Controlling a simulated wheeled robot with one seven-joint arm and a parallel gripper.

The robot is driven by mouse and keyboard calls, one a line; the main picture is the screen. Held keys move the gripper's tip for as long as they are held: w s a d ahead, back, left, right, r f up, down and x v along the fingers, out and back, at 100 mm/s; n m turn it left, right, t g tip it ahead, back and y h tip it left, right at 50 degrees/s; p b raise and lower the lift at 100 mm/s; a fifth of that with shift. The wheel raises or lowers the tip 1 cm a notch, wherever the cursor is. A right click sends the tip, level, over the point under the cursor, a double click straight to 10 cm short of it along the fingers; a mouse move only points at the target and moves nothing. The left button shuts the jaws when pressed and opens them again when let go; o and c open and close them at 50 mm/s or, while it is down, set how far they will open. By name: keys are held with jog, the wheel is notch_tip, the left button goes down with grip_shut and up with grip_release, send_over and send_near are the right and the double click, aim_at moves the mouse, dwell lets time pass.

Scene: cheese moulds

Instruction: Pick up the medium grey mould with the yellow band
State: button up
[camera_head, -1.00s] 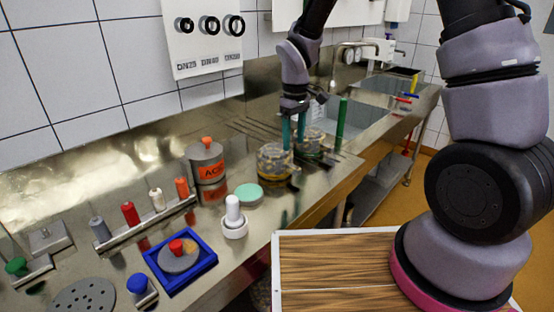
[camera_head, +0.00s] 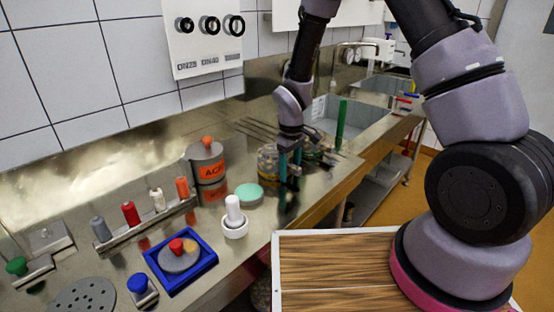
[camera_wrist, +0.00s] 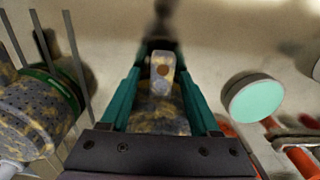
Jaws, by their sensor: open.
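The mottled grey and yellow mould (camera_head: 267,161) stands on the steel counter, partly hidden behind my gripper (camera_head: 290,170) in the head view. In the wrist view a mottled mould (camera_wrist: 160,112) lies between the two teal fingers of my gripper (camera_wrist: 161,78), with a pale handle-like block with a brown spot on top. My gripper is open, with a finger on either side of it. Whether the fingers touch it I cannot tell.
A second mottled mould with a green band (camera_wrist: 62,88) stands close on the left in the wrist view. A mint-green disc (camera_wrist: 252,97) is on the right. The orange-labelled grey can (camera_head: 207,168) and the white stamp-like piece (camera_head: 234,222) stand on the counter. A sink lies behind.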

grip_shut()
dwell(1.4)
